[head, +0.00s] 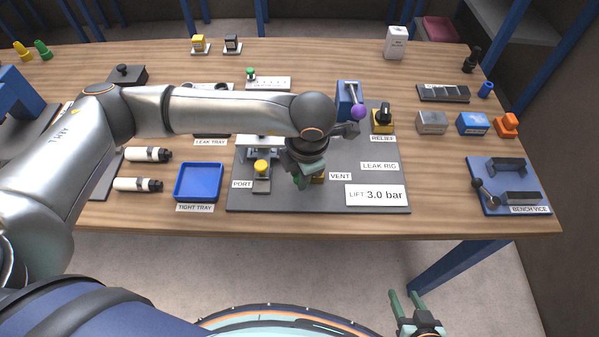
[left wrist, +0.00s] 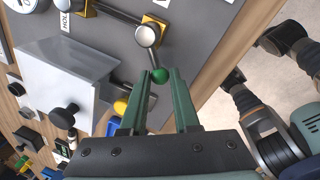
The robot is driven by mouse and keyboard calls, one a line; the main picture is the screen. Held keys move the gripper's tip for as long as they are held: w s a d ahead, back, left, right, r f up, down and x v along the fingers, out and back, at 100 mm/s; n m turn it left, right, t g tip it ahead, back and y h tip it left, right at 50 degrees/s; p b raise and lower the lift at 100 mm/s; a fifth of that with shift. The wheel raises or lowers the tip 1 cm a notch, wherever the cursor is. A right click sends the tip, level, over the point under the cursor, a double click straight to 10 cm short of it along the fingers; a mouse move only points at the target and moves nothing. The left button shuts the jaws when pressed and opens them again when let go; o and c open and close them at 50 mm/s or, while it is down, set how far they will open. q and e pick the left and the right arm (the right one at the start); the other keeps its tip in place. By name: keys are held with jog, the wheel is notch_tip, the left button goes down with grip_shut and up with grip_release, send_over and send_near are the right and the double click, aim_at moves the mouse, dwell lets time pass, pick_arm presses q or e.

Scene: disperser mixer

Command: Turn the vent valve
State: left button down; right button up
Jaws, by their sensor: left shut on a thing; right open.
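The vent valve has a yellow base (head: 318,180), mostly hidden by my left arm in the head view. In the left wrist view it shows a round silver hub (left wrist: 148,36) and a dark lever ending in a green ball knob (left wrist: 160,75). My left gripper (head: 302,181) is at the valve, and its fingers (left wrist: 160,78) are shut on the green knob, one on each side. The VENT label (head: 340,176) lies just right of it. My right gripper (head: 408,296) is open and empty, in front of the table edge.
A blue tray (head: 199,166) is left, a bench vice (head: 508,183) right.

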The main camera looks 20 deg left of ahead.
pick_arm(q)
jog(key=shift+w+a+f+m+b, duration=0.15)
jog(key=shift+m+b, duration=0.15)
jog(key=shift+b, duration=0.5)
jog(key=m+b, duration=0.1)
jog(key=b, duration=0.1)
jog(key=w+a+m+b, duration=0.1)
jog(key=m+b, duration=0.1)
jog(key=shift+h+b, duration=0.4)
jog(key=shift+w+a+m+t+b, duration=0.2)
jog(key=shift+w+m+t+b, duration=0.1)
jog(key=shift+m+b, duration=0.55)
jog(key=shift+r+m, duration=0.2)
jog(key=shift+m, duration=0.05)
jog(key=c, duration=0.7)
grip_release()
jog(key=shift+o, duration=0.2)
